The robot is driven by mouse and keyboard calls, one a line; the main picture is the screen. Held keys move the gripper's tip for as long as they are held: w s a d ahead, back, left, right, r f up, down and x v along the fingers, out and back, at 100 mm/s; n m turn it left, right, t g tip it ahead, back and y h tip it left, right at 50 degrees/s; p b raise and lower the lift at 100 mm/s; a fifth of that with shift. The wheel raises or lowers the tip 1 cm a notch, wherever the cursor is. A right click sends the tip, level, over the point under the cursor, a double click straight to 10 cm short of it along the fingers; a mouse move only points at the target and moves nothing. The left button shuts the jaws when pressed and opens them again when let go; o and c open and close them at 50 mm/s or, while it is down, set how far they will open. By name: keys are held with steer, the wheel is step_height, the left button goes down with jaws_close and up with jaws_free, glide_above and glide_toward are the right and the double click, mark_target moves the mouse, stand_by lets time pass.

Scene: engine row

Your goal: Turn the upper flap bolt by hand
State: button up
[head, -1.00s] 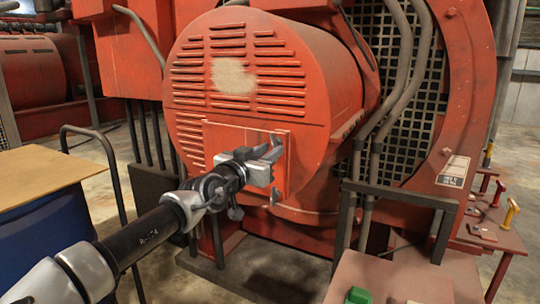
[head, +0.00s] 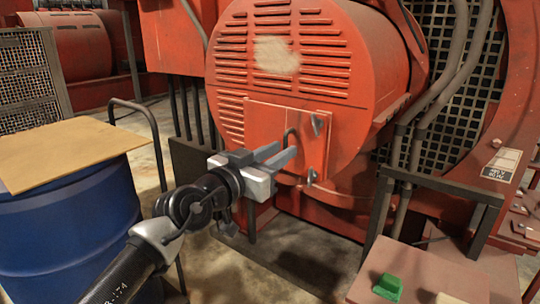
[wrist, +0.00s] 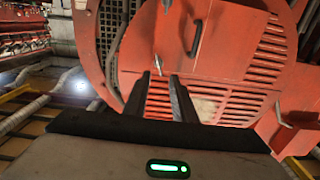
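The flap (head: 262,122) is a red panel on the round louvred housing, with a dark loop handle (head: 291,137). The upper flap bolt (head: 317,124) is a small grey wing-shaped piece near the flap's right edge. A lower bolt (head: 311,176) sits below it. My gripper (head: 287,154) is open and empty, in front of the flap, left of and lower than the upper bolt in the head view. In the wrist view, which is roughly upside down, the upper bolt (wrist: 158,66) shows just beyond the gap between my fingertips (wrist: 157,82), apart from them.
A blue drum (head: 75,225) with a board (head: 60,152) on top stands at the left. A dark metal frame (head: 440,187) and a stand with a green block (head: 387,287) are at the lower right. Grey pipes (head: 440,105) run down right of the housing.

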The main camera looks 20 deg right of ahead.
steer(key=shift+v, duration=1.6)
